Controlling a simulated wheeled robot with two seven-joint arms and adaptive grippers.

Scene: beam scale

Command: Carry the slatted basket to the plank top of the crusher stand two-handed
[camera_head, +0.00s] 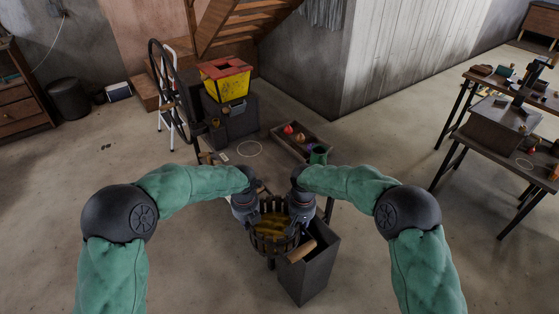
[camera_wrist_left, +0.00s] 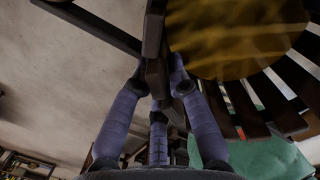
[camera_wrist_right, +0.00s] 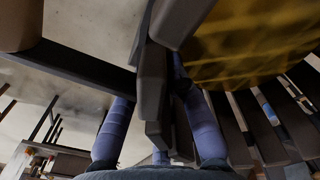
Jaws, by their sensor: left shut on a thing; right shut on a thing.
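The slatted basket (camera_head: 268,244), dark with upright slats and a yellowish inside, is low in the middle of the head view, between my grippers. My left gripper (camera_head: 246,212) is shut on its left side, my right gripper (camera_head: 302,212) on its right side. Its slats show in the left wrist view (camera_wrist_left: 275,104) and right wrist view (camera_wrist_right: 268,125), with a dark upright piece between the fingers in each. Whether its bottom rests on anything is hidden. The crusher (camera_head: 224,82), a yellow hopper with a red rim, sits on a dark stand (camera_head: 234,119) farther off, beside a large wheel.
A tall dark bin (camera_head: 316,268) with a wooden roller stands close to the basket's right. A tray (camera_head: 312,148) with red items and a green mug (camera_head: 318,154) lies ahead. A white stepladder (camera_head: 166,112) is behind the wheel.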

